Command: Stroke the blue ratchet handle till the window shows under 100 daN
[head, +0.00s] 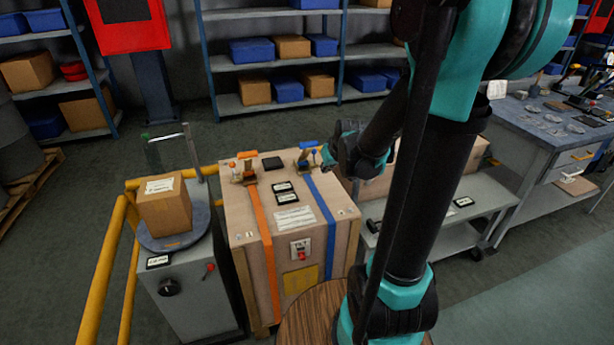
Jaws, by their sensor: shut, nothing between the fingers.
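A large wooden crate (235,208) stands in the middle, with a blue strap (327,225) and an orange strap (265,245) over its top and front. The blue ratchet handle (309,145) is at the top of the blue strap, near the crate's back right. My gripper (327,158) is shut and empty, just right of the blue ratchet; I cannot tell whether it touches it. Two small dark panels, an upper one (282,187) and a lower one (288,198), lie between the straps. Their text is too small to read.
An orange ratchet handle (247,154) and a black box (272,163) are on the crate top. A cardboard box (164,210) sits on a round-topped grey stand to the left, beside a yellow rail (100,285). A grey cart (480,200) stands close on the right.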

